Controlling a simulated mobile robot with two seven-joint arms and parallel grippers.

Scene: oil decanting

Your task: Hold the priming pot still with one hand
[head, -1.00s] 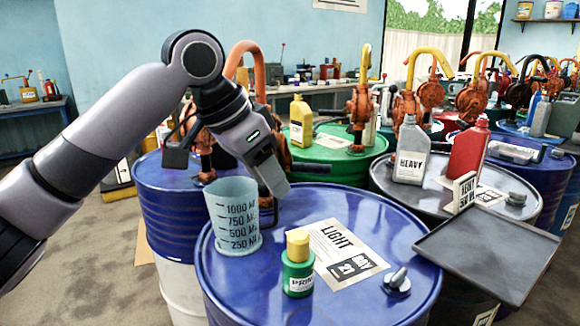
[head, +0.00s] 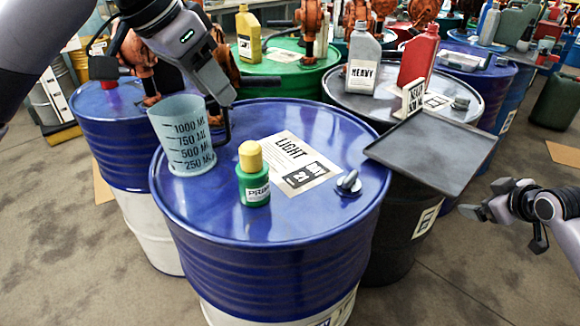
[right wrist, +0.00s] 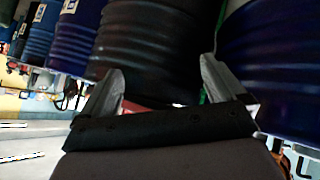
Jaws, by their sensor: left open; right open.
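The priming pot (head: 253,178) is a small green bottle with a yellow cap. It stands upright on the blue drum (head: 330,215) near its front left, beside the LIGHT label. My left gripper (head: 226,138) is open above the drum's far left, behind the clear measuring jug (head: 182,140), apart from the pot; its fingers are partly hidden. My right gripper (head: 478,205) is open and empty at the right, low beside the drums and away from the pot. In the right wrist view my right gripper (right wrist: 160,85) shows its two fingers spread with dark drums beyond.
A paper label (head: 300,165) and a bung cap (head: 348,183) lie on the drum top. A dark tray (head: 432,150) juts out at the right. A grey HEAVY bottle (head: 362,62) and a red bottle (head: 418,58) stand behind. Open floor lies right of the drums.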

